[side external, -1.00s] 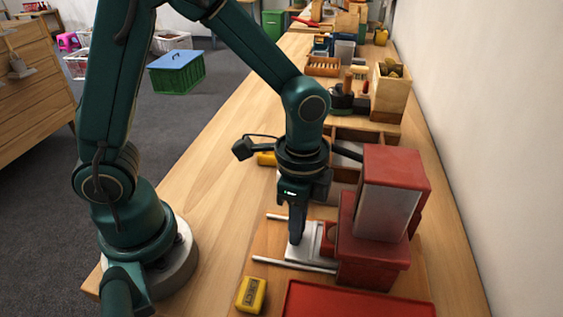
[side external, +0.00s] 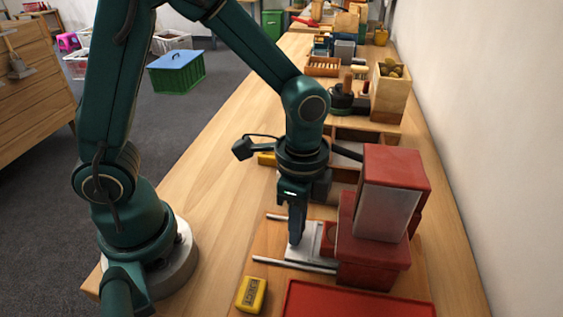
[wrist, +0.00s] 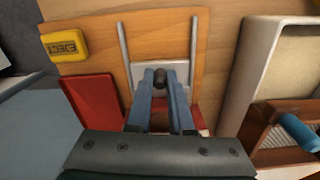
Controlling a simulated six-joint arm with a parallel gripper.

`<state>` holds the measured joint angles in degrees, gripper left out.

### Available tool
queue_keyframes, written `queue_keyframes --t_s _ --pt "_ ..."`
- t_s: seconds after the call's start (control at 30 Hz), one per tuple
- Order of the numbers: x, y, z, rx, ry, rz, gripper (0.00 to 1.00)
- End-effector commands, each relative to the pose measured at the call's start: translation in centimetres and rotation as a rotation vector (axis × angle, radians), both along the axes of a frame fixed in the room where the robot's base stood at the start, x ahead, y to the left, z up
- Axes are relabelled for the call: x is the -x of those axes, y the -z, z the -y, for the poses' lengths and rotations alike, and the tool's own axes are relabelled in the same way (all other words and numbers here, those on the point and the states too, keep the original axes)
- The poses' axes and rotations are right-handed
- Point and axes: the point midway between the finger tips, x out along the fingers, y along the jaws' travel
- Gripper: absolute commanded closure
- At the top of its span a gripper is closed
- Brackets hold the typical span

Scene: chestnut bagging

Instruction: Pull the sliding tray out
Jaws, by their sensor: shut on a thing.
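The sliding tray (side external: 307,254) is a pale metal plate lying between two parallel metal rails (side external: 293,264) in front of a red machine (side external: 371,262). Part of the tray extends out from the machine's base on the side toward my arm. It also shows in the wrist view (wrist: 141,70), partly hidden by my fingers. My gripper (side external: 295,242) points straight down at the tray's outer end. In the wrist view my fingers (wrist: 160,80) are closed around a dark round knob (wrist: 159,75) on the tray.
A red tray (side external: 355,302) lies at the front. Open wooden boxes and a crate of chestnuts (side external: 391,91) stand farther back. The bench left of the board is clear.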

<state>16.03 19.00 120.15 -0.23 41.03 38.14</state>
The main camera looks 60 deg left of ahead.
Motion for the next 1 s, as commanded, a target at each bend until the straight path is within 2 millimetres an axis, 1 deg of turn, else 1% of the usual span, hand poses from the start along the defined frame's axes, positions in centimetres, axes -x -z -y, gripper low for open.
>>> queue_keyframes --t_s 0.37,0.47,0.7,0.8,1.0 --pt "0.1 -0.1 -0.2 0.002 -0.002 0.003 1.00" --pt "0.8 -0.2 -0.9 0.002 -0.005 0.003 1.00" --pt "3.4 -0.2 -3.7 0.002 -0.007 0.006 1.00" --pt "4.3 -0.2 -4.6 0.001 -0.007 0.007 1.00" --pt "5.0 -0.1 -5.2 0.000 -0.001 0.007 1.00"
